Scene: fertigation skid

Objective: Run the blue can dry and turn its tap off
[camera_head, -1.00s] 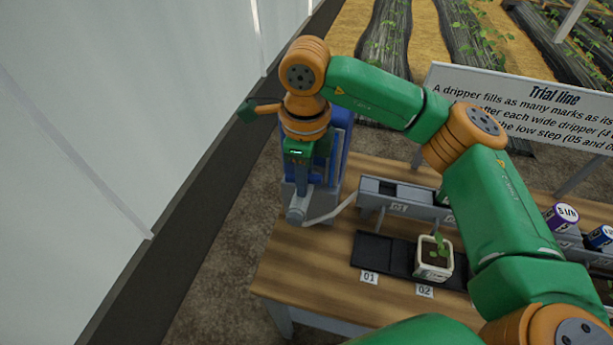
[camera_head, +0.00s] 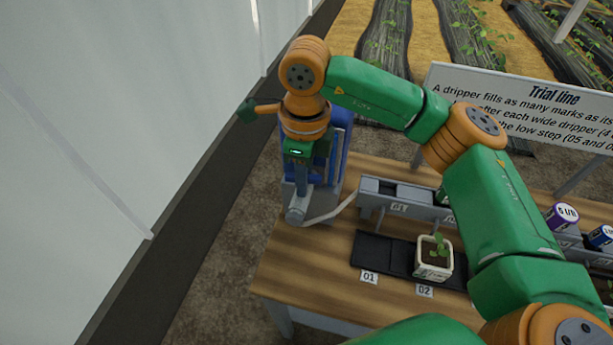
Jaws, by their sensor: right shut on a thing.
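The blue can (camera_head: 341,145) stands at the left end of the wooden table, mostly hidden behind my right wrist. Its grey tap (camera_head: 296,214) shows low at its front, with a pale hose running right from it to the grey rail. My right gripper (camera_head: 303,186) points down in front of the can and is shut at the top of the tap, apparently on its handle. The fingertips and the handle are too small to tell apart clearly. The can's water level is not visible. My left gripper is not in view.
A grey rail (camera_head: 374,201) runs right from the can. A potted seedling (camera_head: 433,258) stands in a black tray (camera_head: 371,249) at label 02; spot 01 is empty. Purple-capped (camera_head: 561,216) and blue (camera_head: 600,236) drippers are at right. A sign (camera_head: 530,108) stands behind. My right arm covers the table's middle.

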